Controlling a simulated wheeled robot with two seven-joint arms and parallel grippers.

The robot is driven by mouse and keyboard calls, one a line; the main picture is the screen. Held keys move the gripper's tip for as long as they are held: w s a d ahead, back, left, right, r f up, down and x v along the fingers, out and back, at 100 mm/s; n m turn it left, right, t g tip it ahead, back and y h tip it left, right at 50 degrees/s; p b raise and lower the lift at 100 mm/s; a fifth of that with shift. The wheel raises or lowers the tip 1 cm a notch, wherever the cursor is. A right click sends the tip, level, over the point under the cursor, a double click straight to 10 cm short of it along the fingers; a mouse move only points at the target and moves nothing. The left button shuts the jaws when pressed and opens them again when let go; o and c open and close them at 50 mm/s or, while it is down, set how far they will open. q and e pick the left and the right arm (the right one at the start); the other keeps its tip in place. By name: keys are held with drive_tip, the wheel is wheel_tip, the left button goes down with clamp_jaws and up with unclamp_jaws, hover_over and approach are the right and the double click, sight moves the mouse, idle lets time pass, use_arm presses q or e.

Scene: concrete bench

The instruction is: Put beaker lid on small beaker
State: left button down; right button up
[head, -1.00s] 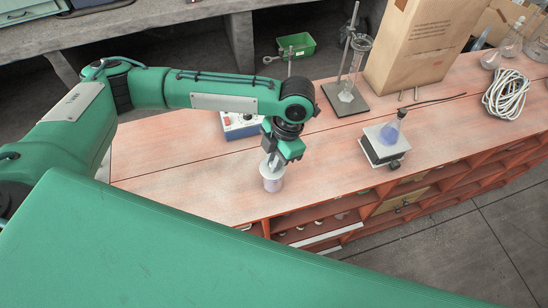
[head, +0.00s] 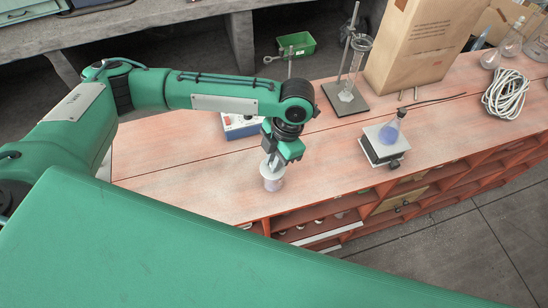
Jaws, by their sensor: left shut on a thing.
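The small beaker (head: 272,183) stands upright on the pinkish bench top near its front edge. It looks pale, with a faint lilac tint. My left gripper (head: 273,161) points down directly above it, its fingers shut on the pale beaker lid (head: 271,170). The lid is at the beaker's mouth; I cannot tell whether it rests fully on the rim. The fingers hide part of the lid. My right gripper is not in view.
A blue and white box device (head: 240,126) sits behind my left gripper. A flask on a stirrer plate (head: 384,145) stands to the right. Bench left of the beaker is clear.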

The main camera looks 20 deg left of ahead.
use_arm(q)
drive_tip(key=shift+f, duration=0.25)
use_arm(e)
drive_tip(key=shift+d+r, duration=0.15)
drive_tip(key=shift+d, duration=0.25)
use_arm(q)
drive_tip(key=c, duration=0.9)
unclamp_jaws()
drive_tip(key=shift+c, duration=0.2)
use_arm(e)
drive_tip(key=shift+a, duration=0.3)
use_arm(q)
drive_tip(key=shift+r+p, duration=0.75)
drive_tip(key=shift+p, duration=0.1)
wheel_tip(320, 180, up, 6)
drive_tip(key=p, duration=0.5)
drive_tip(key=shift+f, duration=0.2)
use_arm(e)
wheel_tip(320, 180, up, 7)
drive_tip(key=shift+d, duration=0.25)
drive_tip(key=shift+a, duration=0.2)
